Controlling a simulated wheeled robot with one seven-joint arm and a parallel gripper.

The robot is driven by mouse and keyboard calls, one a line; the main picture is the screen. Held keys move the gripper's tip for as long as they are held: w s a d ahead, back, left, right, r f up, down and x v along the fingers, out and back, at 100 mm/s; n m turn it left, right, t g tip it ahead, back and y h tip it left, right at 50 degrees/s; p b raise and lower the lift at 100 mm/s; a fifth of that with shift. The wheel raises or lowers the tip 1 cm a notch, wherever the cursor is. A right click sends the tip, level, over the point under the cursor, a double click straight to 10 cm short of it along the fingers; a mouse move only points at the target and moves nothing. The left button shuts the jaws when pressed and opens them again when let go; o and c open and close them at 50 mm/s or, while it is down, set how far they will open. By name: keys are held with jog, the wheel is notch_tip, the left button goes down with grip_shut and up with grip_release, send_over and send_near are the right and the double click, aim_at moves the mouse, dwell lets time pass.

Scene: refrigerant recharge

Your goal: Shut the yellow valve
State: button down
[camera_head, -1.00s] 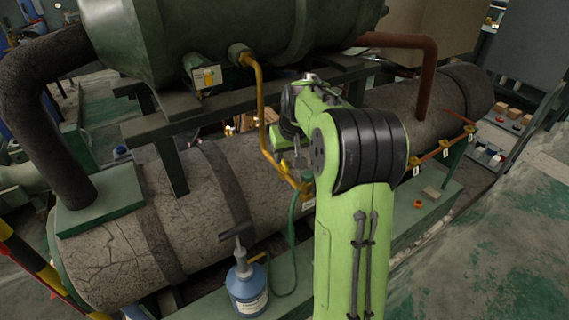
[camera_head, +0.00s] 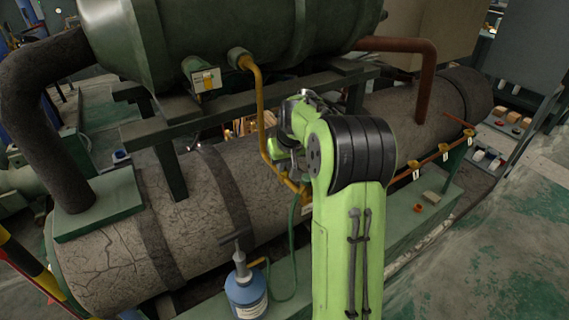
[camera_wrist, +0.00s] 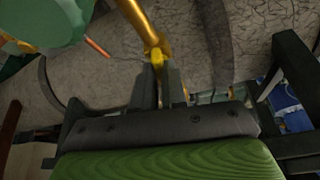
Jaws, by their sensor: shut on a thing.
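The yellow valve (camera_wrist: 157,57) shows in the wrist view as a small yellow piece on the yellow pipe (camera_wrist: 139,22), right at my fingertips. My gripper (camera_wrist: 158,80) has its two dark fingers close together around the valve's yellow part and is shut on it. In the head view, the yellow pipe (camera_head: 262,110) runs down from the green upper tank.
A blue bottle (camera_head: 246,293) with a pump handle and a green hose (camera_head: 294,245) stand in front of the cracked grey cylinder (camera_head: 110,235). A red-brown pipe (camera_head: 428,80) and numbered fittings (camera_head: 442,150) lie to the right. Green floor at right is open.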

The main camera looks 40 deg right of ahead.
jog(key=m+h, duration=0.1)
jog(key=m, duration=0.1)
jog(key=shift+a+m, duration=0.15)
jog(key=shift+m, duration=0.25)
jog(key=m+p, duration=0.1)
jog(key=m, duration=0.1)
jog(key=m+g+h+p, duration=0.1)
jog(key=m, duration=0.1)
jog(key=shift+w+a+r+m+g, duration=0.1)
jog(key=shift+w+m+g, duration=0.05)
jog(key=shift+m+g, duration=0.15)
jog(key=m+p, duration=0.1)
jog(key=m, duration=0.1)
jog(key=m+g+h+p, duration=0.1)
jog(key=m, duration=0.1)
jog(key=shift+w+g, duration=0.1)
jog(key=shift+g, duration=0.2)
jog(key=shift+m+g+p, duration=0.6)
jog(key=shift+m+p, duration=0.45)
jog(key=shift+m, duration=0.85)
jog(key=c, duration=1.2)
grip_release()
